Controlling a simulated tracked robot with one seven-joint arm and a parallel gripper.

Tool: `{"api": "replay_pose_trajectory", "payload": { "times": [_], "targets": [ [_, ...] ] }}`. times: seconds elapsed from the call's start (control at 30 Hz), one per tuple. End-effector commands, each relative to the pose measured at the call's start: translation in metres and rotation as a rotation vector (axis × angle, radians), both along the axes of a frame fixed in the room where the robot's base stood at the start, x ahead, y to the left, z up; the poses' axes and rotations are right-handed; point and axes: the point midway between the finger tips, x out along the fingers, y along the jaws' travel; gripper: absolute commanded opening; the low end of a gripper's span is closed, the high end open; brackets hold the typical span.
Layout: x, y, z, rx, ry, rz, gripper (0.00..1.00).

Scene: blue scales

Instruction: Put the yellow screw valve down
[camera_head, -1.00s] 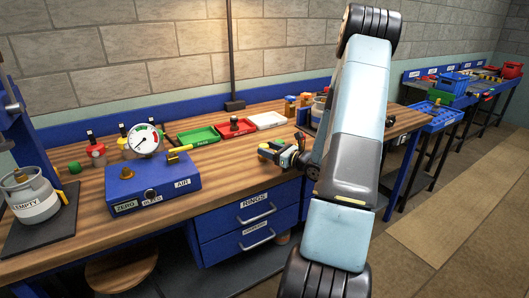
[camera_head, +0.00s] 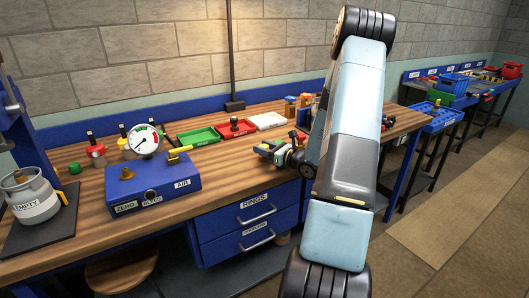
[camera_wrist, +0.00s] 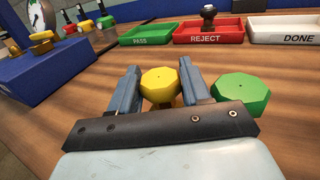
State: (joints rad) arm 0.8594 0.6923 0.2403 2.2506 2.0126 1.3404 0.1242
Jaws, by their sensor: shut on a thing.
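The yellow screw valve (camera_wrist: 162,86) shows its eight-sided yellow head between the two blue-grey fingers of my gripper (camera_wrist: 160,80) in the wrist view. My gripper is shut on it, over the wooden bench top (camera_wrist: 120,120). The valve's lower part is mostly hidden, and I cannot tell whether it touches the bench. In the head view my gripper (camera_head: 272,149) is above the bench near its front edge, over the drawers. A green eight-sided knob (camera_wrist: 240,92) is just right of the right finger, outside the grip.
Behind are a green PASS tray (camera_wrist: 147,36), a red REJECT tray (camera_wrist: 222,36) holding a dark-topped fitting (camera_wrist: 208,14), and a white DONE tray (camera_wrist: 285,32). A blue gauge box (camera_head: 150,187) stands left. Bare wood lies between box and gripper.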

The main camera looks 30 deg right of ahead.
Motion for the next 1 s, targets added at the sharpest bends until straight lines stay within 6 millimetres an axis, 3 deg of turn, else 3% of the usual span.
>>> {"api": "replay_pose_trajectory", "payload": {
  "times": [0.27,0.47,0.8,1.0],
  "targets": [
    [0.0,0.0,0.009,-0.001,-0.002,0.0,0.06],
    [-0.001,-0.001,0.036,-0.004,-0.003,0.0,0.06],
    [-0.049,-0.018,0.093,-0.005,-0.002,-0.003,0.06],
    [-0.091,-0.033,0.112,-0.002,-0.001,-0.002,0.06]
  ]
}}
